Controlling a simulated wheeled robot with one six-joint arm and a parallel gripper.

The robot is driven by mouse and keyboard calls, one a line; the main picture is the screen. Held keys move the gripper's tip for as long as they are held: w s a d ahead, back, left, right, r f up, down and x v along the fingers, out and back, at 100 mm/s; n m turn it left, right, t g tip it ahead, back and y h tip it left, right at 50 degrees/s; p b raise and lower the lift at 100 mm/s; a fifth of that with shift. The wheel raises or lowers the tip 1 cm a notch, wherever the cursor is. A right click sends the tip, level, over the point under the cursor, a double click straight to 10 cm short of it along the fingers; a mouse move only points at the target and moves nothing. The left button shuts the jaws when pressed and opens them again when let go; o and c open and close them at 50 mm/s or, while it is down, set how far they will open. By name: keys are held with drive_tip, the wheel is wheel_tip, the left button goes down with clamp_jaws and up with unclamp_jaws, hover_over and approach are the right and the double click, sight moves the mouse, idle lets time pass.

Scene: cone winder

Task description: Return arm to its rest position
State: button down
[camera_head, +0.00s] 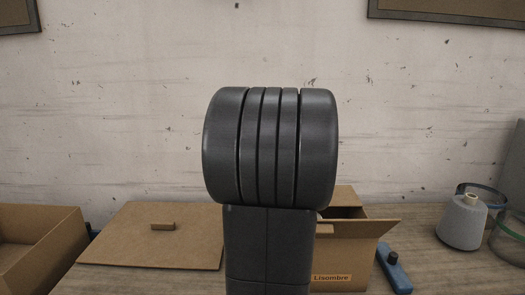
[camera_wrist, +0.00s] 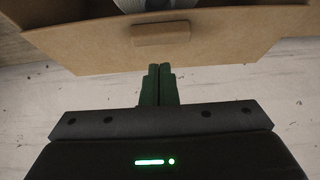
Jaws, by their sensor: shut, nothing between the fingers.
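In the wrist view, my gripper (camera_wrist: 159,71) shows as two dark green fingers pressed together, with nothing between them. The fingertips lie close to the lower edge of a cardboard panel with a small cardboard tab (camera_wrist: 160,34); I cannot tell whether they touch it. Part of a grey rounded thing shows behind that panel at the top edge. In the head view, my dark arm stands upright in the middle and hides what is behind it. My gripper is not visible there.
A cardboard box (camera_head: 343,252) labelled "Lisombre" stands partly behind my arm. A flat cardboard lid (camera_head: 150,245) lies left of it, and an open box (camera_head: 40,250) is at far left. A grey yarn cone (camera_head: 462,222) and a blue tool (camera_head: 394,270) are at right.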

drive_tip(key=shift+w+r, duration=0.2)
drive_tip(key=shift+r, duration=0.25)
drive_tip(key=w+r+v, duration=0.1)
drive_tip(key=w+v, duration=0.1)
drive_tip(key=v, duration=0.9)
drive_tip(key=shift+r, duration=0.35)
